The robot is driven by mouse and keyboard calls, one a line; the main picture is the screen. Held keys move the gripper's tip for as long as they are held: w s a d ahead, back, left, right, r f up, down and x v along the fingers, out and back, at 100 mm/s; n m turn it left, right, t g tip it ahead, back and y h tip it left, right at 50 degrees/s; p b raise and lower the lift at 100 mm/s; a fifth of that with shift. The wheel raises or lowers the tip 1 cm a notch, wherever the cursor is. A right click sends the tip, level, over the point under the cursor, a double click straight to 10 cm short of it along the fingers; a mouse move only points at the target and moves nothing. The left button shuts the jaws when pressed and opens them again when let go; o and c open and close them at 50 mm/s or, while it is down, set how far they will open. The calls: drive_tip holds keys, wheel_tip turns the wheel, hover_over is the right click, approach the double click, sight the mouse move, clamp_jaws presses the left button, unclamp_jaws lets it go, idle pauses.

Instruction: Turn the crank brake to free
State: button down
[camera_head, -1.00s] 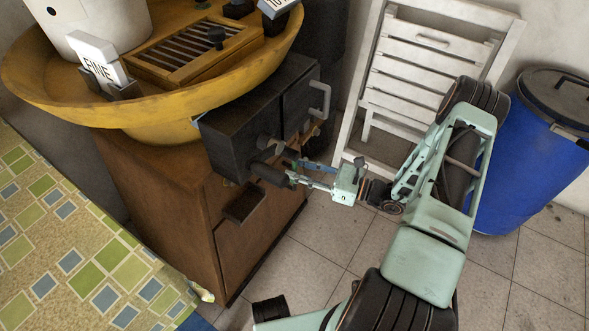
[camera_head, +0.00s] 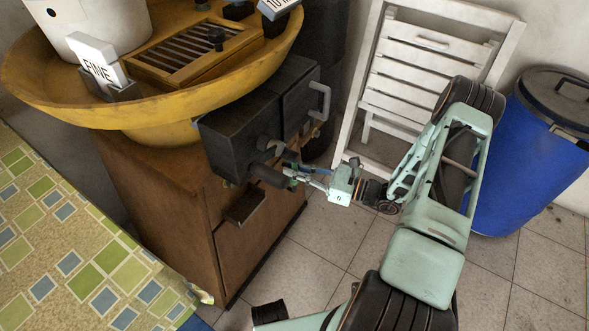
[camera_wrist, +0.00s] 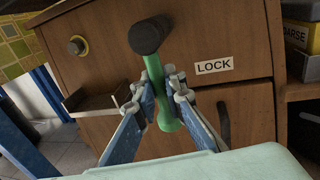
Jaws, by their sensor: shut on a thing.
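The crank brake shows in the wrist view as a green lever (camera_wrist: 155,75) with a dark round end (camera_wrist: 150,35) at its top. My gripper (camera_wrist: 160,90) has its two blue-and-grey fingers on either side of the green lever, closed on it. A white LOCK label (camera_wrist: 214,65) is on the brown wooden front, right of the lever. In the head view my gripper (camera_head: 300,176) is beside the dark cylinder (camera_head: 268,175) below the black box. Only a little green shows there, and the fingers hide much of the lever. No FREE label shows.
A yellow bowl (camera_head: 150,108) with a FINE sign (camera_head: 98,62) tops the brown cabinet (camera_head: 165,190). A small shelf (camera_head: 245,207) juts out from it. A white folding chair (camera_head: 420,75) and a blue barrel (camera_head: 530,165) stand at the right. A patterned table (camera_head: 75,250) is at the left.

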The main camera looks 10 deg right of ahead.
drive_tip(key=shift+d, duration=0.1)
drive_tip(key=w+d+r+n+t+h+b, duration=0.1)
drive_tip(key=w+d+r+n+h+b, duration=0.2)
drive_tip(key=n, duration=1.2)
drive_tip(key=shift+w+d+r+n+h, duration=0.3)
drive_tip(key=shift+w+r+n+h, duration=0.1)
drive_tip(key=shift+r, duration=0.65)
drive_tip(key=c, duration=2)
unclamp_jaws()
drive_tip(key=shift+r, duration=0.1)
drive_tip(key=v, duration=1.2)
drive_tip(key=shift+s, duration=0.15)
drive_tip(key=shift+a, duration=0.1)
